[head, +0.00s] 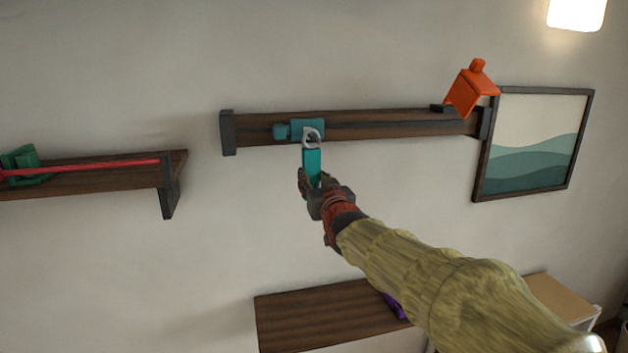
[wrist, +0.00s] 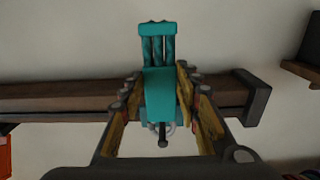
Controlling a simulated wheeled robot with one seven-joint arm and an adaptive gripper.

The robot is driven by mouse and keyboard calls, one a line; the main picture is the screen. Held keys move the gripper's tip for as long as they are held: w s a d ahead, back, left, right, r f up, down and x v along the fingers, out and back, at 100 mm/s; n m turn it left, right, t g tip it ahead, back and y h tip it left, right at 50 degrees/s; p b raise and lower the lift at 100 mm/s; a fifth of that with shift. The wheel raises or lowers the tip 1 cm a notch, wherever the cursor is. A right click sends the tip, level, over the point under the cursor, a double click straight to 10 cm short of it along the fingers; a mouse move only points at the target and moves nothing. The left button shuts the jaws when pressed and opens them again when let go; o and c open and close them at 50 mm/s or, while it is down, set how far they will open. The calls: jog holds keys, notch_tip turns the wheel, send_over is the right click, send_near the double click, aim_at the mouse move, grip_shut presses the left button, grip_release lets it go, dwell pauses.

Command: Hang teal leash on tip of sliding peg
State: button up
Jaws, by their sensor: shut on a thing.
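The teal leash (head: 312,164) is held upright in my gripper (head: 313,183), with a pale metal ring or hook (head: 311,136) at its top end. In the wrist view, the fingers (wrist: 158,84) press on both sides of the teal block of the leash (wrist: 159,92), and its braided strands (wrist: 157,50) extend beyond them. The teal sliding peg (head: 295,130) sits on the wall rail, left of its middle. The ring overlaps the peg's right part in the head view. In the wrist view a dark knob (wrist: 163,142) shows by the partly hidden ring; I cannot tell whether the ring is around it.
The wooden rail (head: 400,122) has a dark end block (head: 228,133) at left and an orange piece (head: 470,90) at right, near a framed picture (head: 533,145). A shelf (head: 110,173) with green and red items is at left. Another shelf (head: 325,315) is below.

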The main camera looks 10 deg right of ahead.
jog(key=o, duration=1.3)
jog(key=shift+o, duration=0.2)
jog(key=s, duration=1.2)
jog(key=s+f+g, duration=0.4)
jog(key=s+f, duration=0.1)
jog(key=f, duration=0.4)
jog(key=s+f+g, duration=0.3)
jog(key=s+f, duration=0.1)
jog(key=f, duration=0.5)
jog(key=s+f+g+b, duration=0.2)
jog(key=s+f, duration=0.4)
jog(key=s, duration=0.5)
jog(key=s+f+g+b, duration=0.3)
jog(key=s+f, duration=0.2)
jog(key=s, duration=0.6)
jog(key=shift+s+f, duration=0.35)
